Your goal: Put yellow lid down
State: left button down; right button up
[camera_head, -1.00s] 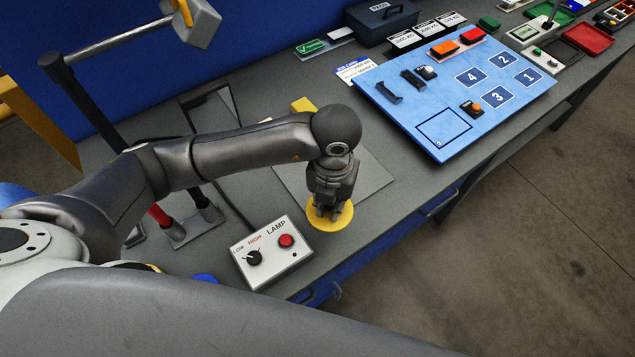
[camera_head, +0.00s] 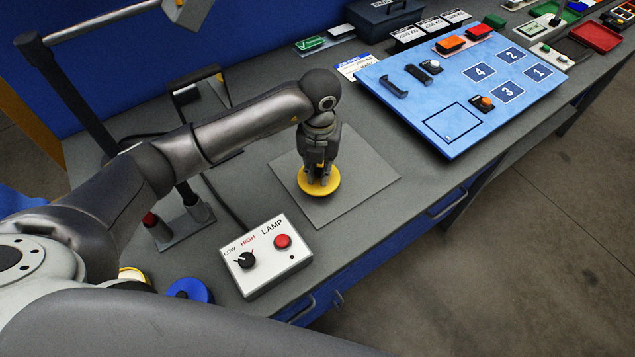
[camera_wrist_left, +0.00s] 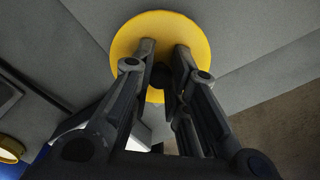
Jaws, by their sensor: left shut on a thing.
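The yellow lid (camera_head: 329,188) is a round disc below my left gripper (camera_head: 318,180) in the head view. It shows over the light grey square plate (camera_head: 370,178) on the bench; I cannot tell whether it touches the plate. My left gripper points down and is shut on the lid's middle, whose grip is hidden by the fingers. In the left wrist view the lid (camera_wrist_left: 125,45) spreads around the fingertips of the left gripper (camera_wrist_left: 165,60). My right gripper is not in view.
A white lamp control box (camera_head: 268,262) stands on the bench in front of the plate. A blue panel (camera_head: 440,80) with numbered squares lies to the right. A blue disc (camera_head: 190,291) is at the lower left. The bench's front edge is close to the plate.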

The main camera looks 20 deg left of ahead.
aim_at(317, 177)
pick_arm(q)
jog(key=shift+w+a+f+b, duration=0.2)
jog(key=shift+w+f+b, duration=0.2)
jog(key=shift+f, duration=0.25)
notch_tip(317, 177, down, 3)
jog(key=shift+w+a+f+b, duration=0.1)
jog(key=shift+w+b, duration=0.05)
jog(key=shift+b, duration=0.95)
jog(key=shift+f, duration=0.2)
jog(key=c, duration=1.4)
grip_release()
jog(key=shift+r, duration=0.1)
